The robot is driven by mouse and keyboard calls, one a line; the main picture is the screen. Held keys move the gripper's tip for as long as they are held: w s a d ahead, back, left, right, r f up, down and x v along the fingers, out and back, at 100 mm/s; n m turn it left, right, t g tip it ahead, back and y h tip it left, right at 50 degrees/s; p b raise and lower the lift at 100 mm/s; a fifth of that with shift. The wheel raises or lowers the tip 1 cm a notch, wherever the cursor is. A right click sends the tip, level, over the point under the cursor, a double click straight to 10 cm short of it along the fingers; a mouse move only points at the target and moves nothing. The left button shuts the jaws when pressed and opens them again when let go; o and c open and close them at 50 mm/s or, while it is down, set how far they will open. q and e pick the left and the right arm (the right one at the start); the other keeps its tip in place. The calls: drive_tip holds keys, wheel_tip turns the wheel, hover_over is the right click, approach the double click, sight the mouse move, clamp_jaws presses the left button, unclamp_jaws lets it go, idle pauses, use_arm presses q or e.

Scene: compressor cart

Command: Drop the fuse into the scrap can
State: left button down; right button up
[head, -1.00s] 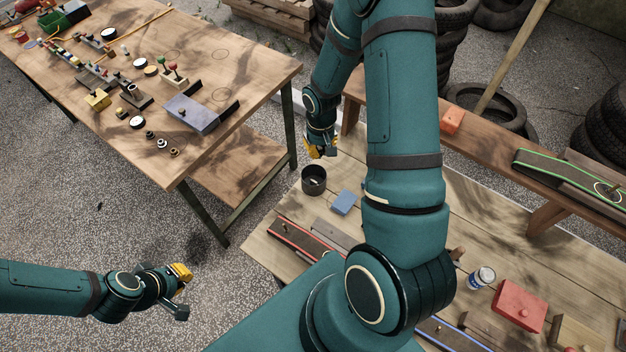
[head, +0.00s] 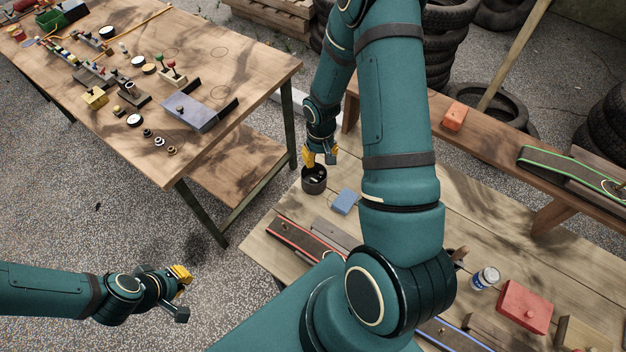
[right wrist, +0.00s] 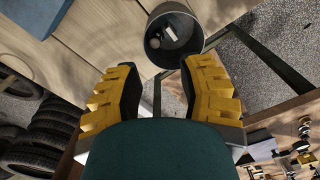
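The scrap can (head: 314,185) is a dark round open can at the back left of the plank table. In the right wrist view its wall (right wrist: 194,42) surrounds a pale rod, which looks like the fuse (right wrist: 171,27), and a small round grey piece (right wrist: 155,43). My right gripper (head: 320,160) is just above the can's far rim. The right wrist view shows its yellow fingers (right wrist: 158,90) spread apart with nothing between them. My left gripper (head: 182,275) hangs over the gravel at lower left, away from both tables; its finger gap is unclear.
A blue block (head: 345,201) lies right of the can. A red-edged channel (head: 300,240), a small jar (head: 484,278) and a red box (head: 524,306) are on the same table. The wooden workbench (head: 230,65) at left holds many small parts. Tyres (head: 500,112) stand behind.

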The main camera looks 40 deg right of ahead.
wheel_tip(320, 180, up, 12)
idle(0.6)
idle(0.5)
